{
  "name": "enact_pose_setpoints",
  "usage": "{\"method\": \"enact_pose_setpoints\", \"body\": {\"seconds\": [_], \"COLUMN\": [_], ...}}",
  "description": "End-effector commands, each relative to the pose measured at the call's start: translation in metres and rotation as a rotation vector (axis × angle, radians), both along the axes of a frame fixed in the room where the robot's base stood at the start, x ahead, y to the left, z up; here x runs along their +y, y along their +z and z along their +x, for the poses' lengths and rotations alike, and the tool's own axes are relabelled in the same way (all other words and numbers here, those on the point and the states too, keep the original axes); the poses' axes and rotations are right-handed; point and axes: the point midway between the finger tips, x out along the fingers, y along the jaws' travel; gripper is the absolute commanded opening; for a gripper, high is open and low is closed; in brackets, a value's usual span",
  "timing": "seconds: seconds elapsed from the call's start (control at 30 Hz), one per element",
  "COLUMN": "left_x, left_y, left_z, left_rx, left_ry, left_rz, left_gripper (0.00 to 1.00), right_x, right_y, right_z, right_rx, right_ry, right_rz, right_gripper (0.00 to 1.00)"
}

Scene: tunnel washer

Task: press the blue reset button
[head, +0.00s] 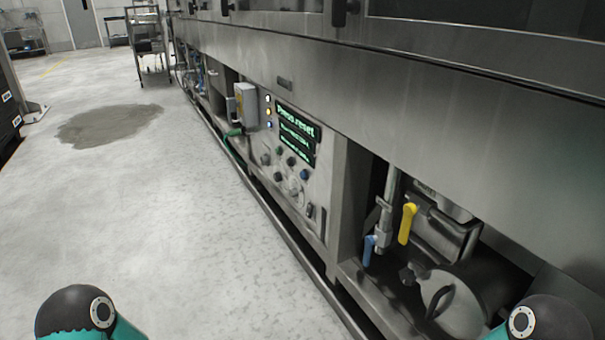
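The control panel (318,188) is set low in the side of the steel machine, right of the picture's middle. A small round blue button (304,174) sits on it, below the dark display (297,133) with green text; the top line ends in "reset". A small blue light (269,125) shows left of the display, under a yellowish one and a white one. Nothing covers the blue button. Only rounded parts of my two arms show at the bottom corners, well away from the panel. Neither gripper is in view.
A grey box (245,104) sticks out left of the panel. Right of it, an open bay holds a yellow lever (407,223), a blue lever (369,250) and pipes. A low rail (262,203) runs along the machine. The floor to the left is clear, with a dark patch (108,124).

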Motion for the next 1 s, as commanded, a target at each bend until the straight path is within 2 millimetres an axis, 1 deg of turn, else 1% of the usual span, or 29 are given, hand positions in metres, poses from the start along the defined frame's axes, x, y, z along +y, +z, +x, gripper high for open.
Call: {"method": "enact_pose_setpoints", "body": {"seconds": [0.43, 0.67, 0.7, 1.0], "left_x": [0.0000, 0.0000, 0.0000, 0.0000], "left_y": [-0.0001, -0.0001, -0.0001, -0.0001], "left_z": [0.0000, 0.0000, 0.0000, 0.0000], "left_rx": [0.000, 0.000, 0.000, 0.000], "left_ry": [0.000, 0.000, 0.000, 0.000], "left_rz": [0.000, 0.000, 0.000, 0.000], "left_gripper": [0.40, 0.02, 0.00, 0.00], "right_x": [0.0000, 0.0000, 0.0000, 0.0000], "right_y": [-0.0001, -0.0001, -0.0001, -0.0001], "right_z": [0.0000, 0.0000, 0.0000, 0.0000], "right_rx": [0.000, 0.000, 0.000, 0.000], "right_ry": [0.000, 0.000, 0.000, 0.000], "right_rz": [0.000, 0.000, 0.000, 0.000], "right_gripper": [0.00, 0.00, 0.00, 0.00]}}
